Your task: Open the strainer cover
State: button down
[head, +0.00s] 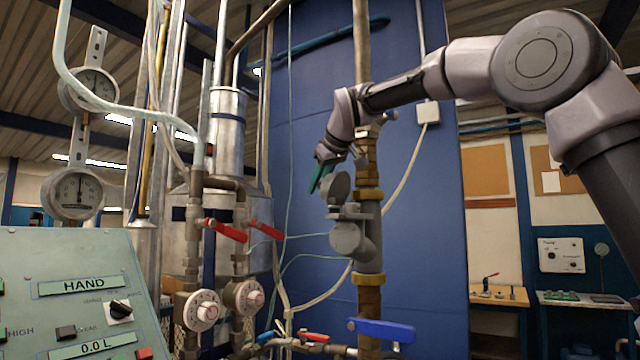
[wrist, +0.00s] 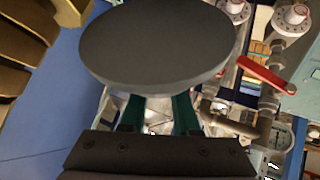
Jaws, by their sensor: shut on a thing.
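A grey strainer assembly sits on a vertical pipe with brass fittings (head: 370,194) in the head view. Two round grey parts show on it: an upper disc (head: 339,186), tilted, and a lower round face (head: 346,238). I take the upper disc to be the strainer cover, but the view does not settle this. My gripper (head: 319,178), with green fingers, is at the disc's upper left. In the wrist view the grey disc (wrist: 158,42) fills the top middle. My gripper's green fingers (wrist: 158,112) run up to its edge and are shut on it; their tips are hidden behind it.
A blue lever handle (head: 382,330) is low on the same pipe. Red valve handles (head: 224,230) and gauges stand to the left. A green control panel (head: 75,300) is at the front left. A blue wall panel (head: 425,200) stands behind; the space right of the pipe looks open.

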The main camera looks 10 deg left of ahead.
jog(key=shift+w+a+f+n+g+h, duration=0.15)
jog(key=shift+a+f+n+g+h, duration=0.1)
jog(key=shift+a+f+g+h, duration=0.5)
jog(key=shift+w+a+f+n+g+h, duration=0.1)
jog(key=shift+a+f+n+g+h, duration=0.2)
jog(key=shift+a+f+h, duration=0.45)
jog(key=shift+d+f+h, duration=0.15)
jog(key=shift+h, duration=0.15)
jog(key=c, duration=1)
grip_release()
jog(key=o, duration=0.4)
jog(key=shift+s+d, duration=0.1)
jog(key=shift+d, duration=0.05)
jog(key=shift+r, duration=0.25)
jog(key=shift+d, duration=0.1)
